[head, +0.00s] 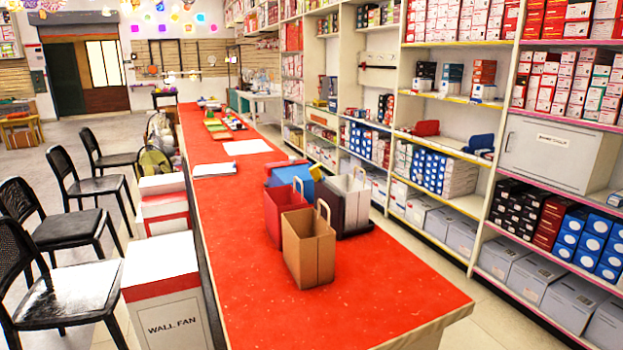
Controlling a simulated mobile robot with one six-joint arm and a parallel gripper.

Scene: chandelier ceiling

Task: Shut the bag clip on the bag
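A brown paper bag (309,252) with a handle stands upright on the red counter (395,290), nearest to me. A red bag (283,215) with a handle stands just behind it to the left. A white and dark bag (356,203) with a light handle stands to the right and a little farther back. I cannot make out a bag clip on any bag or on the counter. The bag on which the clip belongs cannot be told from this view. My gripper is not in view.
A blue item (292,175) lies behind the bags, and papers (240,147) lie farther along. The counter's front part is clear. Black chairs (70,275) and a "WALL FAN" box (165,300) stand left; stocked shelves (455,140) line the right, across an aisle.

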